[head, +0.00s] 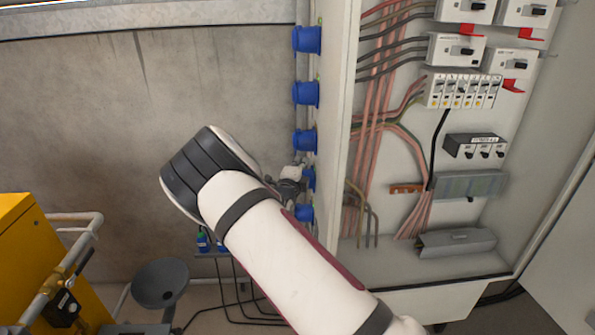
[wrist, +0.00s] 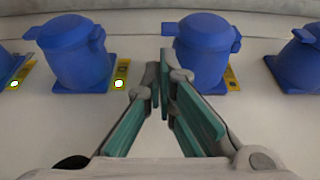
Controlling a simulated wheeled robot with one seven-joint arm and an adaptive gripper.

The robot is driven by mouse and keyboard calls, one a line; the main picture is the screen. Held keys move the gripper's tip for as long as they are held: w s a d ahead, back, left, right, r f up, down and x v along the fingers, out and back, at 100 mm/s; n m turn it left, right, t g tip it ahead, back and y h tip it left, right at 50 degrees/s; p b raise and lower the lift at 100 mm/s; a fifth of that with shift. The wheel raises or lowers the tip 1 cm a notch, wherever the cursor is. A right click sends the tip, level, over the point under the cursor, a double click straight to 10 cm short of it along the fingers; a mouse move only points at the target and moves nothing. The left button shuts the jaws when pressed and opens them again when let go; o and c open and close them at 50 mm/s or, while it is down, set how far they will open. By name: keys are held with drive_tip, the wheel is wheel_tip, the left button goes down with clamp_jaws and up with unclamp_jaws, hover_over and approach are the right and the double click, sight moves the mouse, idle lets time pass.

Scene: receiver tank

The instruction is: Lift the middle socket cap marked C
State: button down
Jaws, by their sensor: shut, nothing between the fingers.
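A column of several blue sockets with caps runs down the side wall of the cabinet in the head view; the middle one (head: 305,140) is third from the top. No letter C is legible. The wrist view shows two whole blue sockets, a left one (wrist: 75,55) and a right one (wrist: 203,52), with parts of others at both edges. I cannot tell which of these is the middle one. My gripper (wrist: 161,76) is shut and empty, its tips close to the left side of the right socket. In the head view my gripper (head: 290,186) is beside the lower sockets, partly hidden by my arm.
The open electrical cabinet (head: 340,120) with wires and breakers stands to the right. A concrete wall (head: 100,120) is behind. Yellow equipment (head: 18,240) with a rail and a grey funnel-like dish (head: 160,281) are at lower left. Yellow labels (wrist: 121,75) sit beside the sockets.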

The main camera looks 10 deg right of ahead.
drive_tip(key=shift+x, duration=1.5)
drive_tip(key=shift+w+a+m, duration=0.15)
drive_tip(key=shift+a+m, duration=0.3)
drive_tip(key=shift+m, duration=0.15)
drive_tip(key=w+a+r+m+g+y+b, duration=0.1)
drive_tip(key=a+r+m+y+b, duration=0.3)
drive_tip(key=a+m+b, duration=0.4)
drive_tip(key=shift+a+r+m+g+y+b, duration=0.3)
drive_tip(key=shift+m+g+y+b, duration=0.25)
drive_tip(key=shift+m+b, duration=1)
drive_tip(key=shift+w, duration=0.1)
